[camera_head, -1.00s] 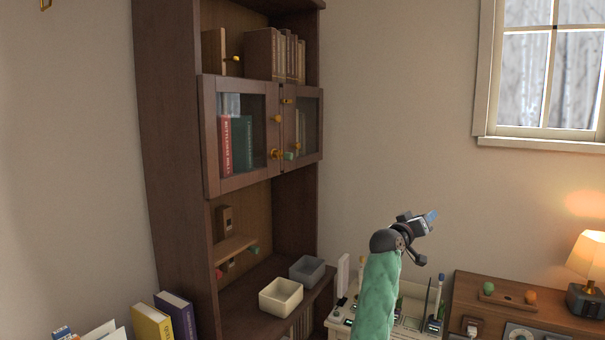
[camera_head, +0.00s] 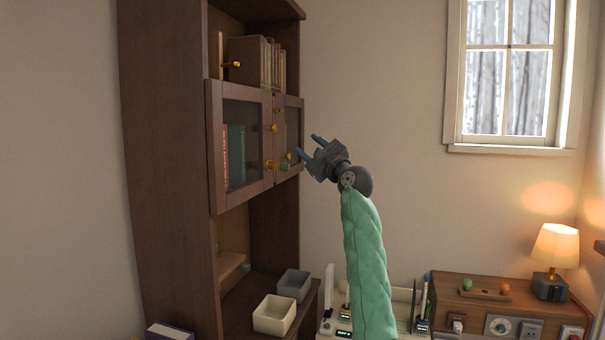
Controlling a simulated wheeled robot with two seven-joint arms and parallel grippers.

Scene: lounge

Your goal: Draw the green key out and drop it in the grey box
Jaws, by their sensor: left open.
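A green key head (camera_head: 285,166) sticks out of the front of the glass-doored cabinet (camera_head: 216,150), beside an orange knob (camera_head: 271,165). The grey box (camera_head: 305,288) stands on the lower cabinet top, behind a cream box (camera_head: 288,318). My left gripper (camera_head: 309,146) is open and empty, its two blue-tipped fingers pointing toward the cabinet doors. It shows just right of and slightly above the green key in the picture, apart from it. My right gripper is out of view.
Another small green piece (camera_head: 244,268) shows by the low shelf (camera_head: 230,262). A white desk unit (camera_head: 333,325) stands below my arm. A wooden sideboard (camera_head: 450,290) with a lit lamp (camera_head: 554,246) is at right. The wall space right of the cabinet is clear.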

